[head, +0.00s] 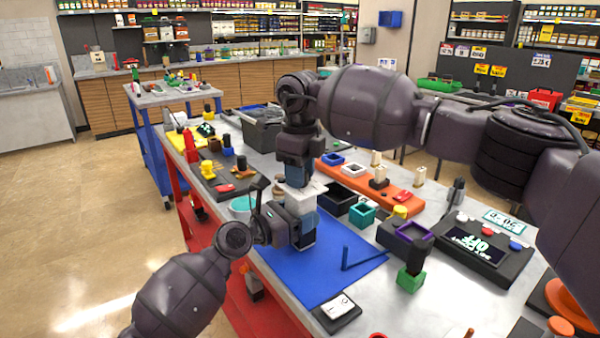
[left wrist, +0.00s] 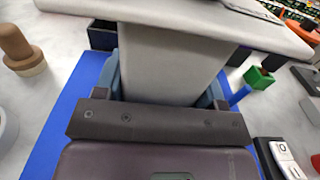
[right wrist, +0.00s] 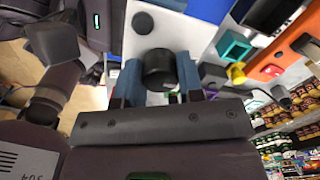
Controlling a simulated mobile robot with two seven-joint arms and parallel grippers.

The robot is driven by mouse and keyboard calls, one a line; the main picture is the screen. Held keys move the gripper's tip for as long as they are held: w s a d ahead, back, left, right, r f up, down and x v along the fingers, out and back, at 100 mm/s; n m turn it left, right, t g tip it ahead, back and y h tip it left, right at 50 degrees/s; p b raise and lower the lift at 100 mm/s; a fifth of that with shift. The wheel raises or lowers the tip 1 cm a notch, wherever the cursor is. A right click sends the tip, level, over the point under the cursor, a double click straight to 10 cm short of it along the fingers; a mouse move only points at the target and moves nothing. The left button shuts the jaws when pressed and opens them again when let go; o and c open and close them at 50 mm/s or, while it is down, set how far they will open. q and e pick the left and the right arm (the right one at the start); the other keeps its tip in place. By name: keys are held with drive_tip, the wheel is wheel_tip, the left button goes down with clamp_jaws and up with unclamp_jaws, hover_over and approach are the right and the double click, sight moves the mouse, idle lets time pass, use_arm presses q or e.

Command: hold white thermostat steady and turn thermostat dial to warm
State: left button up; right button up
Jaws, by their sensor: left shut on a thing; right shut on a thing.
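The white thermostat (head: 312,191) is above the blue mat, between my two grippers. My left gripper (head: 303,232) comes in from the left, below it, and is shut on its pale body (left wrist: 165,60), one blue finger on each side. My right gripper (head: 299,183) points down from above. In the right wrist view the white face (right wrist: 190,32) shows a black round dial (right wrist: 159,70) between my right gripper's blue fingers, which are shut on it. A smaller dark disc (right wrist: 143,22) sits on the same face. The dial's markings are mostly hidden.
The blue mat (head: 335,285) lies on a crowded grey table. A blue angled bar (head: 362,262) lies on it. A turquoise bowl (head: 243,204) is left of my grippers. Black and teal open boxes (head: 362,213) and an orange board (head: 335,172) stand close on the right.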

drive_tip(key=o, duration=0.9)
drive_tip(key=shift+o, duration=0.2)
wheel_tip(320, 180, up, 12)
use_arm(q)
drive_tip(key=o, duration=1.1)
drive_tip(key=shift+a, duration=0.1)
